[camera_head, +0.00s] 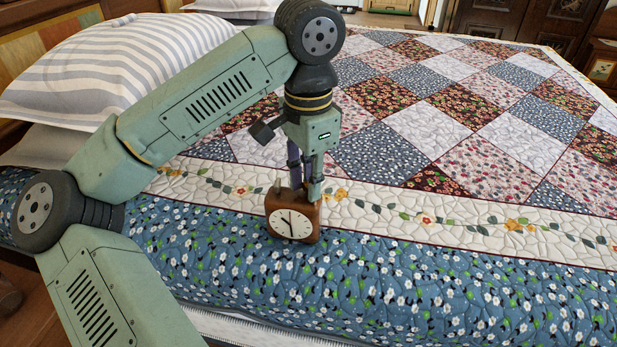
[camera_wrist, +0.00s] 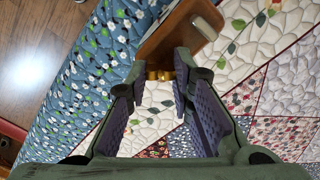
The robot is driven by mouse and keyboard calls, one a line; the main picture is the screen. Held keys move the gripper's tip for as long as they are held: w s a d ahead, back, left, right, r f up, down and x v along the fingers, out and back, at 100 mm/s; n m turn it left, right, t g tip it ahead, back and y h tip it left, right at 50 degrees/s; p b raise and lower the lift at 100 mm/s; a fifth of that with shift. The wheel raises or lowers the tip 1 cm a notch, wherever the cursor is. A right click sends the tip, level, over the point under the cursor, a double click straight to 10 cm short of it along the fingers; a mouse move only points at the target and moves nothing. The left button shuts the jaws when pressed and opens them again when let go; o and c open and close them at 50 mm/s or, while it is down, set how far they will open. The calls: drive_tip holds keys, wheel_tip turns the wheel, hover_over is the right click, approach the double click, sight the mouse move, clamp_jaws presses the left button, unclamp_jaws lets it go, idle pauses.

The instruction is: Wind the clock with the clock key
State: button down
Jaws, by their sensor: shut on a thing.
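A brown wooden clock (camera_head: 292,218) with a white round face stands on the blue floral border of the bed quilt, its face toward the head camera. Its wooden body (camera_wrist: 165,40) also shows at the top of the wrist view. My gripper (camera_head: 304,182) points down just behind the clock. In the wrist view, my gripper (camera_wrist: 159,84) has a small brass piece (camera_wrist: 160,75), seemingly the clock key, between its fingertips, close against the clock's back. The fingers hide most of the key. I cannot tell whether it sits in the clock's winding hole.
The patchwork quilt (camera_head: 440,130) covers the bed and is clear to the right of the clock. A striped pillow (camera_head: 120,65) lies at the upper left. Wooden floor (camera_wrist: 35,50) lies beyond the bed's edge.

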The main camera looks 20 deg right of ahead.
idle(0.4)
drive_tip(key=c, duration=1.4)
unclamp_jaws()
